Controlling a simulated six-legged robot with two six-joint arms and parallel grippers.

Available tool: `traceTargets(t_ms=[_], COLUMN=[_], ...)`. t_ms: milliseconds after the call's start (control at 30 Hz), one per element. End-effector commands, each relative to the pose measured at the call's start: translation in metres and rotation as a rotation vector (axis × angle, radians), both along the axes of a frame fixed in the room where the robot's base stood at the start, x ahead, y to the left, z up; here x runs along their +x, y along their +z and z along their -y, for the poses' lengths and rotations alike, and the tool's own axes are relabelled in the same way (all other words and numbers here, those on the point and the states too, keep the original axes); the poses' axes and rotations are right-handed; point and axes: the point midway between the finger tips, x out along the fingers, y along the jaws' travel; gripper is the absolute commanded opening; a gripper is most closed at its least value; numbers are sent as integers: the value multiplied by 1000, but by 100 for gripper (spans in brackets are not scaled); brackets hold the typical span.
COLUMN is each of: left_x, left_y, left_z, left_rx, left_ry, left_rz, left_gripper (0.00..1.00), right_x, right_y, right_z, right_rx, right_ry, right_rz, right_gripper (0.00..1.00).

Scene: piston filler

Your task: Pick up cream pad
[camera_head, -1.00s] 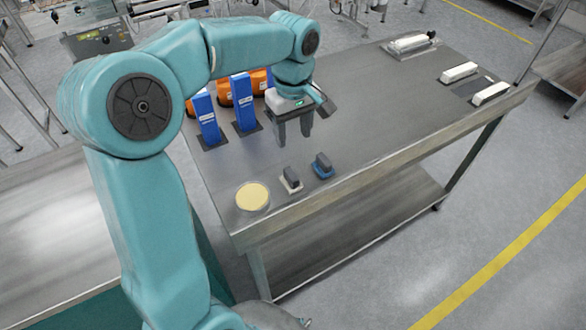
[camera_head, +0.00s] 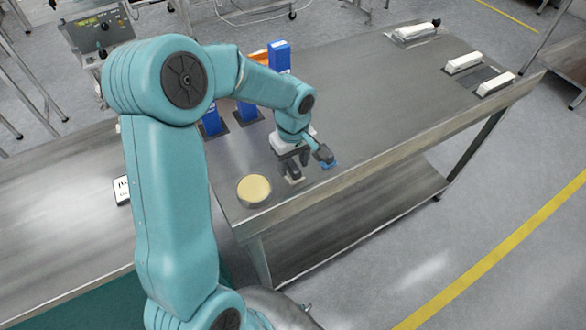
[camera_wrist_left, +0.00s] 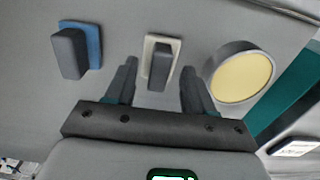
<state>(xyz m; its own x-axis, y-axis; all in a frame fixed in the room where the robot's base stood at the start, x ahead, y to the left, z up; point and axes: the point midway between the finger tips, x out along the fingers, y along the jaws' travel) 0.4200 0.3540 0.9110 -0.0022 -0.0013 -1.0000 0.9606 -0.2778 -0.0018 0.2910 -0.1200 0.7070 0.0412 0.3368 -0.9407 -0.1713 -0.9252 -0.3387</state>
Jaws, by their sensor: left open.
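The cream pad (camera_wrist_left: 149,48) has a flat cream base with a dark grey block handle on top. In the head view its base (camera_head: 293,181) shows just below my left gripper (camera_head: 307,163), which partly hides it. In the left wrist view the open fingers of my left gripper (camera_wrist_left: 159,72) stand on either side of the handle, with a gap to each side. My right gripper is not in view.
A blue pad (camera_wrist_left: 94,46) with a similar dark handle lies beside the cream pad. A round dish with a pale yellow top (camera_head: 254,188) stands on the other side, near the table edge. Blue upright boxes (camera_head: 280,57) stand behind. White bars (camera_head: 463,63) lie far right.

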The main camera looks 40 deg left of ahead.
Motion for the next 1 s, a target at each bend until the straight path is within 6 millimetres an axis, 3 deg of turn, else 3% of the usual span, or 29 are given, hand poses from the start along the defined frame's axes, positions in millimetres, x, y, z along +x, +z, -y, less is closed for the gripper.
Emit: traceTargets(t_ms=[133,367,500,833,1000], left_x=[1,2,2,2,2], left_y=[-16,-19,-19,-16,-1], left_z=[-1,-1,-1,-1,-2], left_rx=[0,1,1,1,4], left_ry=[0,0,0,0,0], left_rz=[0,1,1,2,5], left_gripper=[53,53,16,16,16], right_x=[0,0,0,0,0], right_y=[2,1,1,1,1], right_z=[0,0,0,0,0], right_rx=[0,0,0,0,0], right_ry=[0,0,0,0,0], right_rz=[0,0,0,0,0], right_gripper=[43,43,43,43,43])
